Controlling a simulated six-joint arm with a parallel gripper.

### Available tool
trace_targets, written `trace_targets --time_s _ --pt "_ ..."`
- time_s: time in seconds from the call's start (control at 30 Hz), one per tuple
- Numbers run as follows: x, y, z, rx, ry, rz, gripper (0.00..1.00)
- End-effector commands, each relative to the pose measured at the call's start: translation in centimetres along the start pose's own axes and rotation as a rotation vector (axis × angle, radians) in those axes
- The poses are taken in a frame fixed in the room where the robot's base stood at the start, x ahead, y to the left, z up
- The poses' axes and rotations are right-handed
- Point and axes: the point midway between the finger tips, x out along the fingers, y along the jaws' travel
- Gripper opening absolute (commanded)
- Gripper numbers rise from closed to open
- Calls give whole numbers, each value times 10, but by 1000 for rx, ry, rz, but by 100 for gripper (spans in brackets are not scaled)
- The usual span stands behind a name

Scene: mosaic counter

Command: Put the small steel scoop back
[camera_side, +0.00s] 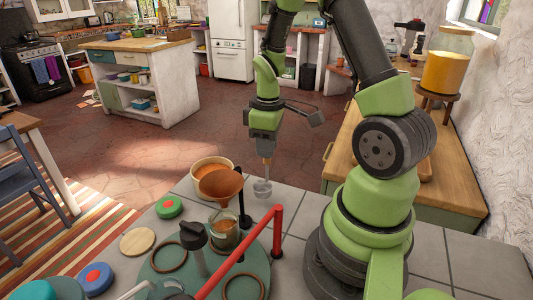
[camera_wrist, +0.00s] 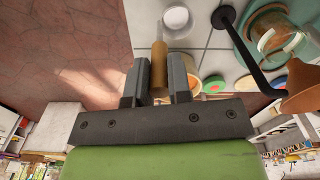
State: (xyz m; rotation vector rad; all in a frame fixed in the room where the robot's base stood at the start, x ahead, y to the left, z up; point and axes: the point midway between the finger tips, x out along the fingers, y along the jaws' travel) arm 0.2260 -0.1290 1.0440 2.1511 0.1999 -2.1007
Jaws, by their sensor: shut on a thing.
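The small steel scoop (camera_side: 262,188) hangs from my gripper (camera_side: 267,154) with its steel bowl down, over the grey tiles near the counter's far edge. Its wooden handle (camera_wrist: 159,68) is between my fingers (camera_wrist: 158,88) in the wrist view, and its pale round bowl (camera_wrist: 176,19) shows beyond. My gripper is shut on the handle. I cannot tell whether the bowl touches the tiles. A pale tub of orange contents (camera_side: 203,163) stands to the left of the scoop.
A copper funnel (camera_side: 221,184) on a black stand (camera_side: 243,205) is above a glass jar (camera_side: 225,239), left of the scoop. A red bar (camera_side: 277,230) rises in front. A green lid (camera_side: 169,207) and wooden disc (camera_side: 137,241) lie left. Bare tiles (camera_side: 300,200) lie right.

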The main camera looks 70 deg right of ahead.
Motion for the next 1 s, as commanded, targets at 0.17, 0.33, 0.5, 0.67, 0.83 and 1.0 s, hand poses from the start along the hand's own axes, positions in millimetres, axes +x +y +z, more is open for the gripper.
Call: trace_targets --time_s 0.17,0.33,0.5,0.67,0.83,1.0 --pt "19 0 1 -1 -1 -1 0" --pt "19 0 0 -1 1 2 0" --pt "21 0 0 -1 0 0 0" --pt "22 0 0 -1 0 1 44" --pt "22 0 0 -1 0 1 44" --pt "18 0 0 -1 3 3 44"
